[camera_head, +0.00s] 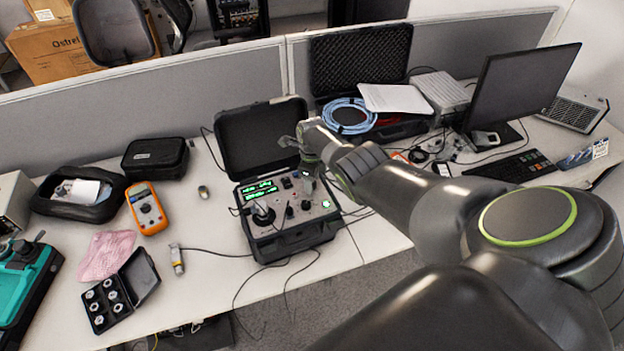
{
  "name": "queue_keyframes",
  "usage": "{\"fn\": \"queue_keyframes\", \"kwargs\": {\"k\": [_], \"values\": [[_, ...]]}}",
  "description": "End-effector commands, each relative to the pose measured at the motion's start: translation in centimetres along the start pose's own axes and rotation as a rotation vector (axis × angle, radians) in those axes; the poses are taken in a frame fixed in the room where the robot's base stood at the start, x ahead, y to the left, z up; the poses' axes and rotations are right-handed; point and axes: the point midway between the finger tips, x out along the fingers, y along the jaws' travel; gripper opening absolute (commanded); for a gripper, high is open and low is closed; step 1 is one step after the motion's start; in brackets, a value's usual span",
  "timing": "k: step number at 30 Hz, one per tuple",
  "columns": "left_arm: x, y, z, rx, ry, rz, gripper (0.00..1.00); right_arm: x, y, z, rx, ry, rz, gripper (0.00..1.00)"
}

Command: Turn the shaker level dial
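The shaker unit (290,243) is an open black case on the white desk, with its lid (255,135) raised at the back. Its grey panel carries green displays (260,190), a round shaker head (262,214) at the left and small dark knobs (290,211). I cannot tell which knob is the level dial. My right arm reaches in from the right, and my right gripper (308,178) points down over the panel's back right part. Its fingers are small and dark, and partly hide the panel there. I cannot tell if they touch a knob. My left gripper is not in view.
An orange multimeter (147,208), a small case of round parts (118,292) and a pink cloth (107,254) lie left of the unit. An open foam-lined case (358,68) with blue cable (347,115) stands behind. A monitor (520,88) stands at the right. Cables hang over the front edge.

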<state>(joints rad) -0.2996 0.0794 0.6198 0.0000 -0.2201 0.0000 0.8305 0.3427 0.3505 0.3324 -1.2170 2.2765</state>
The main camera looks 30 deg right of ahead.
Motion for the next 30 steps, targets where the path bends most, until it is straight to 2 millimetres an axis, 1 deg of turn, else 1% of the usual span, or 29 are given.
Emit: {"fn": "queue_keyframes", "kwargs": {"k": [5,11,23,30], "values": [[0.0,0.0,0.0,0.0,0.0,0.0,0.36,0.1,0.1,0.0,0.0,0.001,0.002,0.48],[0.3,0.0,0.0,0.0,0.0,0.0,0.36,-0.3,-0.1,0.1,0.0,-0.002,0.001,0.48],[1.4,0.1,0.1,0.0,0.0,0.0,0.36,-2.6,0.1,-0.1,0.0,-0.001,0.0,0.48],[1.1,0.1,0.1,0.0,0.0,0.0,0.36,-6.6,-0.1,0.0,-0.001,-0.002,-0.003,0.48]]}}
